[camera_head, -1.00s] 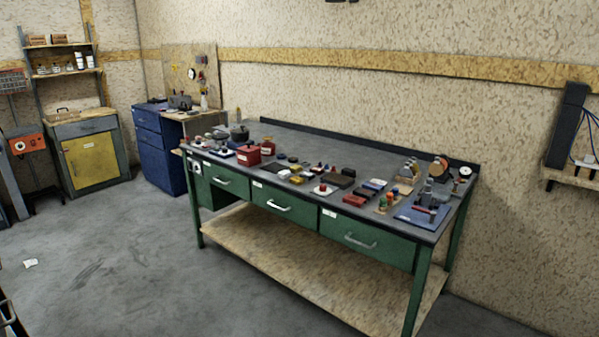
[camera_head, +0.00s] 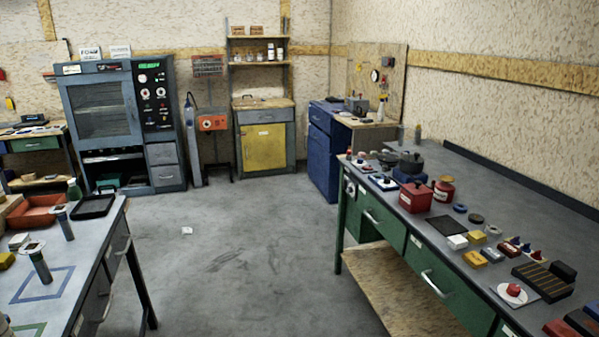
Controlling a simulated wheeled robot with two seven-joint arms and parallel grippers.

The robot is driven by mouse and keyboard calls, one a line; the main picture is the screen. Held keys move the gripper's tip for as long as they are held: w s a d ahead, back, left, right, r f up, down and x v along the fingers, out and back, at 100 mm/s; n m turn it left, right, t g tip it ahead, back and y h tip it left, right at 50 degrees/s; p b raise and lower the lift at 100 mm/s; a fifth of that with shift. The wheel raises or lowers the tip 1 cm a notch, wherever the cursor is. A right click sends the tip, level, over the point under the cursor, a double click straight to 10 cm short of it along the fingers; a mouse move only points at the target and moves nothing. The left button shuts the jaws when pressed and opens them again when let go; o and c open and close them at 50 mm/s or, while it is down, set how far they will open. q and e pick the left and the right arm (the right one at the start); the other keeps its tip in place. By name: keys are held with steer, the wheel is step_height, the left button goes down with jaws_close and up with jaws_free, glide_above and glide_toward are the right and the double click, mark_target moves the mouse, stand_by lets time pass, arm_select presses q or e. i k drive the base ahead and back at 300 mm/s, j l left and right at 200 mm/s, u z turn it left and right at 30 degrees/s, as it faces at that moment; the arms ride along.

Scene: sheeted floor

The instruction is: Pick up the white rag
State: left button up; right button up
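A small white rag-like piece (camera_head: 187,230) lies on the grey floor in the head view, left of centre, in the open aisle between the two workbenches. It is small and its details are hard to make out. Neither of my grippers shows in this view, so I cannot see what they hold.
A green workbench (camera_head: 412,232) covered in small parts stands at the right. Another bench (camera_head: 90,262) with an orange tray (camera_head: 35,212) stands at the left. A grey machine (camera_head: 118,125), yellow-door cabinet (camera_head: 264,148) and blue cabinet (camera_head: 323,150) line the back. The floor between is clear.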

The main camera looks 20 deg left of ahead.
mark_target(17, 241)
steer(key=i+u, duration=0.75)
steer(key=i+l+u, duration=0.1)
steer(key=i+u, duration=0.3)
steer(key=i+l+u, duration=0.2)
steer(key=u, duration=0.2)
steer(key=i+l+u, duration=0.5)
steer(key=l, duration=0.2)
steer(key=i+l+u, duration=0.25)
steer(key=l, duration=0.15)
steer(key=i+l+u, duration=0.25)
steer(key=l, duration=0.2)
